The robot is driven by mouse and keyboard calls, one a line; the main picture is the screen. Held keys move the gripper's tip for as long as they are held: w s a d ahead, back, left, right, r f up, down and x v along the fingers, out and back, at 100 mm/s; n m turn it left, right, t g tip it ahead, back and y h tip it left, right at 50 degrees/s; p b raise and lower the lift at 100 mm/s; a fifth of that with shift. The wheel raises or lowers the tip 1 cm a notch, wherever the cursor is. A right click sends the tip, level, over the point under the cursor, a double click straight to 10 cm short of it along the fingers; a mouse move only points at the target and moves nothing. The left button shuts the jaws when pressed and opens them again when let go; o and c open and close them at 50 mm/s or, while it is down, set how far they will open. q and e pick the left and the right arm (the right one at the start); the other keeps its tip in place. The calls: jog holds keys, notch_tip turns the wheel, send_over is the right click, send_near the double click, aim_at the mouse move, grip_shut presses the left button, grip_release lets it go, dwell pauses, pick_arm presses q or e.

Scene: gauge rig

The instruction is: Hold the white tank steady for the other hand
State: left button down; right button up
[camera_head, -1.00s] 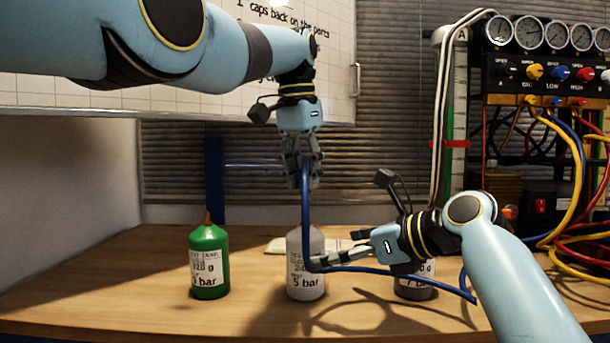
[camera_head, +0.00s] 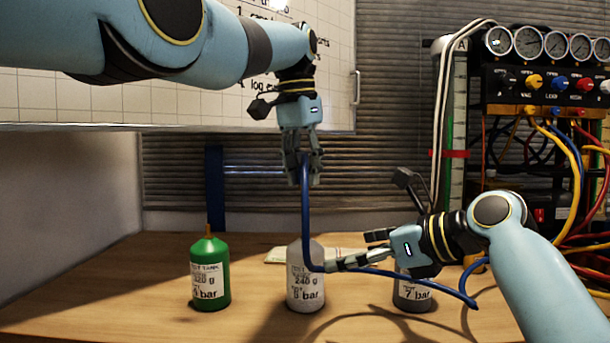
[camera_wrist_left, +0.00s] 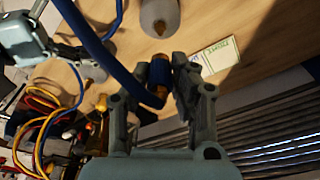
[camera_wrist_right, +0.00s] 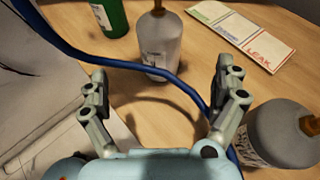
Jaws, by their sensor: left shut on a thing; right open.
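The white tank (camera_head: 305,288) stands upright on the bench in the head view. It also shows in the right wrist view (camera_wrist_right: 160,48), beyond the open fingers, and in the left wrist view (camera_wrist_left: 160,15). My right gripper (camera_head: 350,250) is open and low at the tank's right side; its fingers point toward the tank and are not closed on it. My left gripper (camera_head: 304,172) is high above the tank, shut on the end of the blue hose (camera_head: 305,215). A blue collar with a brass part shows between its fingers in the left wrist view.
A green tank (camera_head: 209,275) stands left and a grey tank (camera_head: 413,292) right, partly behind my right gripper. The hose loops past the right fingers. A paper card (camera_wrist_right: 240,35) lies behind the white tank. A gauge panel (camera_head: 545,80) with cables stands right.

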pick_arm(q)
jog(key=shift+s+r+p, duration=0.15)
jog(key=shift+r+p, duration=1.8)
jog(key=shift+r, duration=0.75)
jog(key=shift+s+r+p, duration=0.15)
jog(key=shift+r+p, duration=1.75)
jog(key=shift+r, duration=0.75)
pick_arm(e)
notch_tip(320, 180, up, 6)
jog(key=shift+f, duration=0.25)
